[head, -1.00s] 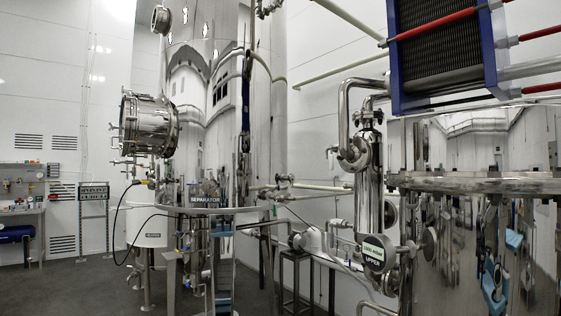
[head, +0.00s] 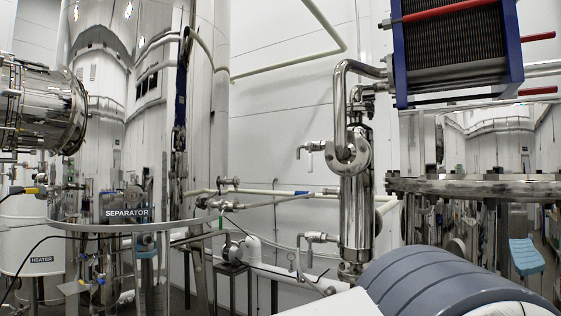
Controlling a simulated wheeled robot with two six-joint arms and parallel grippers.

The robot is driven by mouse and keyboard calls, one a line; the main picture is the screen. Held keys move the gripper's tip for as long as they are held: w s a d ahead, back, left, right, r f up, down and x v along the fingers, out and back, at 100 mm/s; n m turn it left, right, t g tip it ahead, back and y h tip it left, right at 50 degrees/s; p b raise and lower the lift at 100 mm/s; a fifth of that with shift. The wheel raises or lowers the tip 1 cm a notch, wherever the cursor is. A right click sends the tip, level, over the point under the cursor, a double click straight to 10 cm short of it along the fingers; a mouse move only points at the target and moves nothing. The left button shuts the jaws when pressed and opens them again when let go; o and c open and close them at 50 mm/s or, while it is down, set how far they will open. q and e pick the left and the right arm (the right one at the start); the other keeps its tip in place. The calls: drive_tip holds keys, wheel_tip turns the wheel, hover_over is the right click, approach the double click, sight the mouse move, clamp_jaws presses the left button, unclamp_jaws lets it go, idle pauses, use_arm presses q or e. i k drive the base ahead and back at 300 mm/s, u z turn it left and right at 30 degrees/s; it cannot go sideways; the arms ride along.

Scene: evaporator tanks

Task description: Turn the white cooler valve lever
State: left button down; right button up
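Two small valves with pale lever handles sit on the left side of the upright steel cylinder (head: 357,212). The upper valve lever (head: 309,160) hangs downward at about mid-height. The lower valve lever (head: 309,256) also points down, nearer the bottom. I cannot tell from this view which one is the white cooler valve lever, and no cooler label is readable. A blue-framed plate unit (head: 455,55) hangs at the upper right. Neither of my grippers is in view.
A white heater vessel (head: 30,235) is at lower left. A large flanged steel tank (head: 490,187) is at right. A grey ribbed and white part fills the lower right foreground.

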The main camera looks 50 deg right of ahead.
sight(310, 145)
drive_tip(key=z, duration=0.2)
drive_tip(key=i, duration=0.8)
drive_tip(key=z, duration=1.25)
drive_tip(key=i, duration=0.75)
drive_tip(key=z, duration=0.75)
